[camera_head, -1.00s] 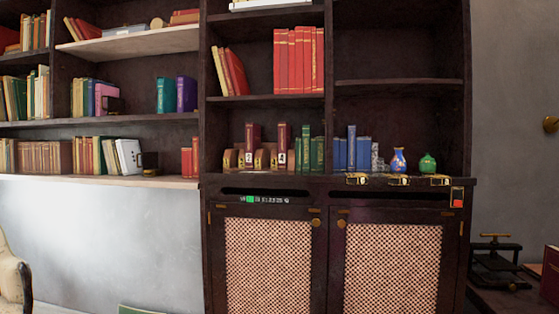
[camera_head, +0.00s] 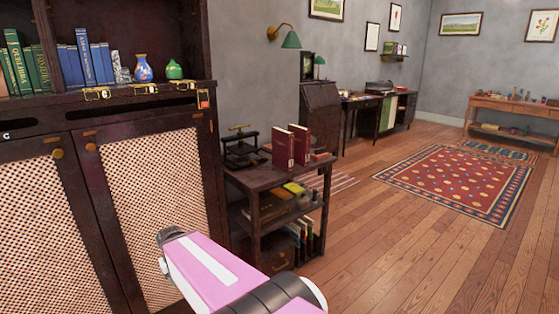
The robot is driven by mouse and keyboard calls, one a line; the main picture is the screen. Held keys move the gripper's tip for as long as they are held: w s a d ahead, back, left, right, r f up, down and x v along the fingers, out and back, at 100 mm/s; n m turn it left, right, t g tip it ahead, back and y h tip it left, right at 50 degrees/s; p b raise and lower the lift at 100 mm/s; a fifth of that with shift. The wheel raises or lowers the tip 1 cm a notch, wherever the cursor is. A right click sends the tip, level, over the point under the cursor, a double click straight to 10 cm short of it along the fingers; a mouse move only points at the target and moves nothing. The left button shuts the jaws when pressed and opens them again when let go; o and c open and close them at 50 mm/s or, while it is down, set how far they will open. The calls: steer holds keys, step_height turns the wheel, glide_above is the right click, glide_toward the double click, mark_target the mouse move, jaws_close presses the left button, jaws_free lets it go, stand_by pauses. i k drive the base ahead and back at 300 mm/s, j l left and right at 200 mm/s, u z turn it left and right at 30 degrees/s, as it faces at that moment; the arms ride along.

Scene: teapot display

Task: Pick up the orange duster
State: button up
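I cannot make out an orange duster for sure. A small orange item (camera_head: 319,155) lies beside the red books on the low cart; it is too small to identify. A pink and white part of my arm (camera_head: 210,270) reaches into the bottom of the view, in front of the cabinet and the cart. I cannot see my gripper's fingers.
A dark cabinet (camera_head: 150,190) with lattice doors fills the left; blue and green vases stand on its ledge. A dark cart (camera_head: 262,220) with red books (camera_head: 285,148) and a press stands beside it. Wood floor (camera_head: 400,255) and a red rug (camera_head: 455,185) lie open at right.

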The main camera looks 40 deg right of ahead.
mark_target(320, 154)
steer(key=z, duration=1.8)
steer(key=u, duration=2.4)
steer(key=z, duration=1.9)
